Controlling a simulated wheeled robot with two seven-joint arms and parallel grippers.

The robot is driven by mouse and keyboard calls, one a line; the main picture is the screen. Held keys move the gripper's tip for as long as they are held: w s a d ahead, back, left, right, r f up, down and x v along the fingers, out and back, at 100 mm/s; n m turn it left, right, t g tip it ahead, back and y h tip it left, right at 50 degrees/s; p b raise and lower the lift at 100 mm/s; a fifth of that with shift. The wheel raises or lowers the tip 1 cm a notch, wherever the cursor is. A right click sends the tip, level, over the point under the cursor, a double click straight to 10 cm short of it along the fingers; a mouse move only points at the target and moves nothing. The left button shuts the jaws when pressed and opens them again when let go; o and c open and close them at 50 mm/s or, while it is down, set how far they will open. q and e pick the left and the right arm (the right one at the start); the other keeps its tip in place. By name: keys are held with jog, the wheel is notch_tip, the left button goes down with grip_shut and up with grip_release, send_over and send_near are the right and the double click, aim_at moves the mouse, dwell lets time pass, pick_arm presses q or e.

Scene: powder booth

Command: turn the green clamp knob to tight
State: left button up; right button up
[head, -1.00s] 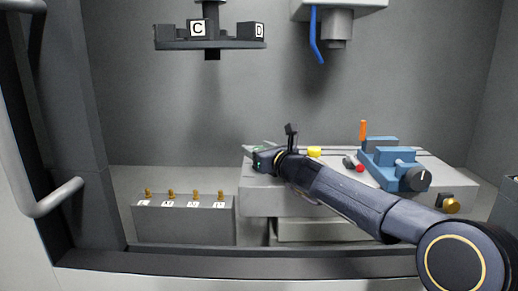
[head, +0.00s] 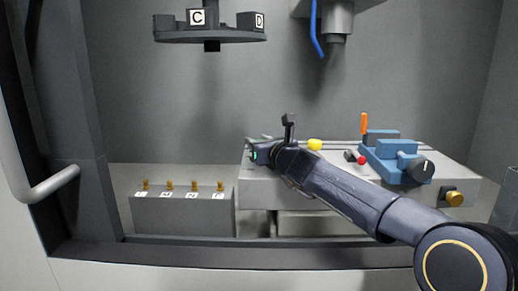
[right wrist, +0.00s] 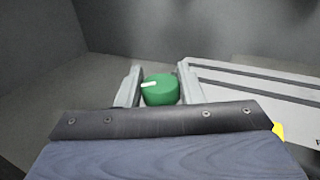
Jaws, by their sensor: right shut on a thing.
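The green clamp knob (right wrist: 160,91) shows in the right wrist view, round with a white pointer mark on its upper left. My right gripper (right wrist: 160,84) has one finger on each side of it and is shut on it. In the head view my right gripper (head: 262,146) is at the left end of the grey slotted table (head: 262,189). My left gripper is not in view.
A yellow knob (head: 315,145), a red-tipped lever (head: 361,160) and a blue vise (head: 390,160) with an orange handle (head: 364,123) are on the table. A block with several brass pegs (head: 182,212) stands left. A dark carousel (head: 210,36) and a spindle (head: 336,30) hang above.

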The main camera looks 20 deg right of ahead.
jog(key=shift+f+m+h+b, duration=0.25)
jog(key=shift+m+h+b, duration=0.35)
jog(key=shift+b, duration=0.75)
jog(key=m+h+b, duration=0.2)
jog(key=h+b, duration=0.1)
jog(key=b, duration=0.1)
jog(key=shift+a+f+h, duration=0.1)
jog(key=shift+a+h, duration=0.05)
jog(key=shift+h, duration=0.25)
jog(key=shift+m+h+b, duration=0.35)
jog(key=shift+m+h, duration=0.05)
jog(key=shift+h, duration=0.2)
jog(key=shift+r+m+h, duration=0.2)
jog(key=shift+m+h, duration=0.2)
jog(key=shift+h, duration=0.2)
jog(key=shift+r+m+h, duration=0.15)
jog(key=shift+m+h, duration=0.55)
jog(key=shift+h, duration=0.4)
jog(key=shift+m+g+h+p, duration=0.5)
jog(key=shift+m+g+h, duration=0.25)
jog(key=shift+h, duration=0.35)
jog(key=shift+m+h, duration=0.25)
jog(key=shift+h, duration=0.05)
